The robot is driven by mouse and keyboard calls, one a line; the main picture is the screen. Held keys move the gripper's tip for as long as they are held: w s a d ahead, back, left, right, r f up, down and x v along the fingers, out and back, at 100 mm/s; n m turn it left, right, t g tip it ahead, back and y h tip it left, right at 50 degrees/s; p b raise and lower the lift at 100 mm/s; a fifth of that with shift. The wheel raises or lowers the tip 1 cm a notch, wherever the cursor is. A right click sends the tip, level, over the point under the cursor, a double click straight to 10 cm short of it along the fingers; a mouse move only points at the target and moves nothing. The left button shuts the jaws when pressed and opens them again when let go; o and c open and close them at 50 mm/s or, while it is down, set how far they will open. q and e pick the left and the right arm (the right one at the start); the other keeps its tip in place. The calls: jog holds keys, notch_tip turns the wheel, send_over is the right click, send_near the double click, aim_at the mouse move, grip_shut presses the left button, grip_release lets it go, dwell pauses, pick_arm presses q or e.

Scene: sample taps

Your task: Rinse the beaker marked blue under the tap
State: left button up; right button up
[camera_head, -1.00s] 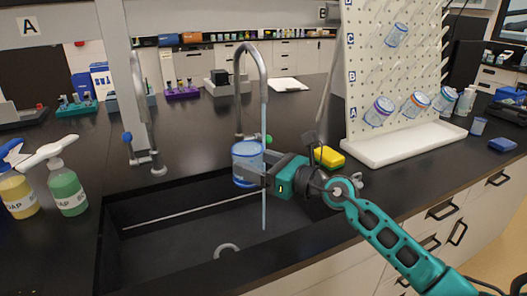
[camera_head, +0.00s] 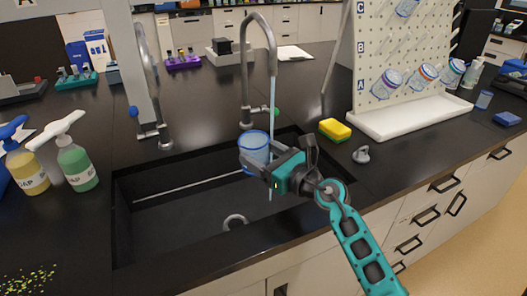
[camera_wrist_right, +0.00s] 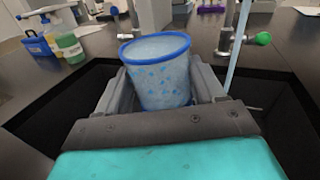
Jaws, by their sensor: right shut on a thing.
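The beaker with the blue rim (camera_head: 254,147) is held upright over the sink (camera_head: 150,215). In the right wrist view the beaker (camera_wrist_right: 158,75) has blue specks on its wall. My right gripper (camera_head: 256,165) is shut on it, one finger on each side. The arched tap (camera_head: 246,75) with a green knob (camera_head: 276,112) stands behind the sink. A thin stream of water (camera_head: 273,105) falls from its spout. The stream passes just right of the beaker in both views, apart from its rim. My left gripper is not in view.
A second tap (camera_head: 150,100) with a blue knob stands at the left. Soap bottles (camera_head: 75,165) stand left of the sink. A yellow sponge (camera_head: 335,129) and a grey object (camera_head: 361,154) lie right of it. A pegboard rack (camera_head: 400,50) with hanging beakers stands at the back right.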

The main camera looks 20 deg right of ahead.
jog(key=n, duration=0.4)
jog(key=shift+d+r, duration=0.1)
jog(key=n, duration=0.4)
jog(key=shift+d, duration=0.1)
jog(key=n+b, duration=0.2)
jog(key=shift+w+n, duration=0.1)
jog(key=shift+n, duration=0.2)
jog(key=n+b, duration=0.2)
jog(key=n, duration=0.1)
jog(key=shift+d+n, duration=0.1)
jog(key=shift+n, duration=0.3)
jog(key=n+b, duration=0.2)
jog(key=n, duration=0.1)
jog(key=shift+r, duration=0.15)
jog(key=n+b, duration=0.2)
jog(key=shift+n, duration=0.4)
jog(key=shift+n+b, duration=0.4)
jog(key=shift+n, duration=0.2)
jog(key=shift+r+n+b, duration=0.1)
jog(key=shift+n+b, duration=0.55)
jog(key=shift+n, duration=0.35)
jog(key=shift+r+n+b, duration=0.15)
jog(key=shift+n+b, duration=0.3)
jog(key=shift+n, duration=0.25)
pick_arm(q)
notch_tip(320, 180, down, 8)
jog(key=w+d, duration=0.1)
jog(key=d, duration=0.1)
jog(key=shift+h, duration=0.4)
